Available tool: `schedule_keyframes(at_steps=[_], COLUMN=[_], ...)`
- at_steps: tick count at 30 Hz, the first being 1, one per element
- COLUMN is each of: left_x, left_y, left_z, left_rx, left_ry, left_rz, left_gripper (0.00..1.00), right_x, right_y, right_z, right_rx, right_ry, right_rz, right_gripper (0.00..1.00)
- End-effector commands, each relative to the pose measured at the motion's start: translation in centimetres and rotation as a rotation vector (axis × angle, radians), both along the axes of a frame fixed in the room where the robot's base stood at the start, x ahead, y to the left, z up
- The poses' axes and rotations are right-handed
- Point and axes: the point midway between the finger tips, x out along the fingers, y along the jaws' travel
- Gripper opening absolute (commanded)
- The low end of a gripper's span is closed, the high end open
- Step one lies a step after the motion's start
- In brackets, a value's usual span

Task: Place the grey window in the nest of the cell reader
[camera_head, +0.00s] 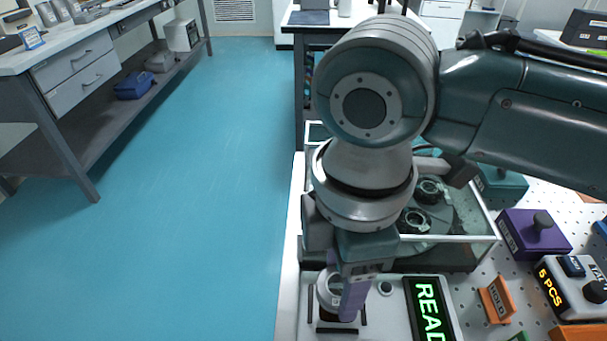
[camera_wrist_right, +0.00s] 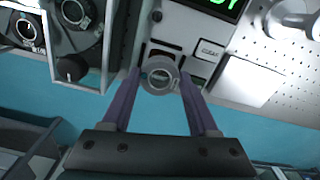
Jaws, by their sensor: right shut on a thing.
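My right gripper (camera_head: 343,302) points down over the cell reader (camera_head: 394,325), a light grey unit with a green-lit display (camera_head: 430,308). It is shut on the grey window (camera_wrist_right: 160,75), a round grey ring with a clear centre, which shows between the fingertips (camera_wrist_right: 160,82) in the right wrist view. The window is at the reader's left end, over the nest, where dark guide bars (camera_head: 311,304) stand around it. The fingers hide part of the window and nest, and I cannot tell whether it touches the nest floor. My left gripper is not in view.
Behind the reader stands a glass-walled case (camera_head: 450,240) with several ringed round parts. To the right are a purple block (camera_head: 533,234), an orange HOLD sign (camera_head: 497,299) and a box reading 5 PCS (camera_head: 575,285). Open blue floor (camera_head: 200,200) lies left of the table edge.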

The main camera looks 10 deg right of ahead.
Motion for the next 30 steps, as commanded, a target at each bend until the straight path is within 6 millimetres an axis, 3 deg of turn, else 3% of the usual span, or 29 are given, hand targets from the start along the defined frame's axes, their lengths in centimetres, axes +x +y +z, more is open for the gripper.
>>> schedule_keyframes(at_steps=[3,6,17,18,26,30], left_x=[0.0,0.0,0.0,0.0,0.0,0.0], left_y=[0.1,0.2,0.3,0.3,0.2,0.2], left_z=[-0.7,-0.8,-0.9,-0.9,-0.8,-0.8], left_rx=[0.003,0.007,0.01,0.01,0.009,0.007], left_ry=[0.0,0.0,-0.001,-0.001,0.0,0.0], left_rz=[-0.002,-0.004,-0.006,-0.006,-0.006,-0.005], left_gripper=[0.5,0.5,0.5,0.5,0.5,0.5], right_x=[-0.1,-0.1,-0.1,0.0,0.0,0.0], right_y=[0.0,0.0,0.0,0.0,0.0,0.0], right_z=[-2.2,-3.0,-3.3,-3.4,-3.3,-3.3], right_rx=[-0.001,0.0,-0.001,-0.001,-0.001,-0.001], right_ry=[0.003,0.002,0.001,0.001,0.001,0.001], right_rz=[-0.001,0.0,0.0,0.0,0.0,0.0], right_gripper=[0.05,0.05,0.05,0.61,0.9,0.9])
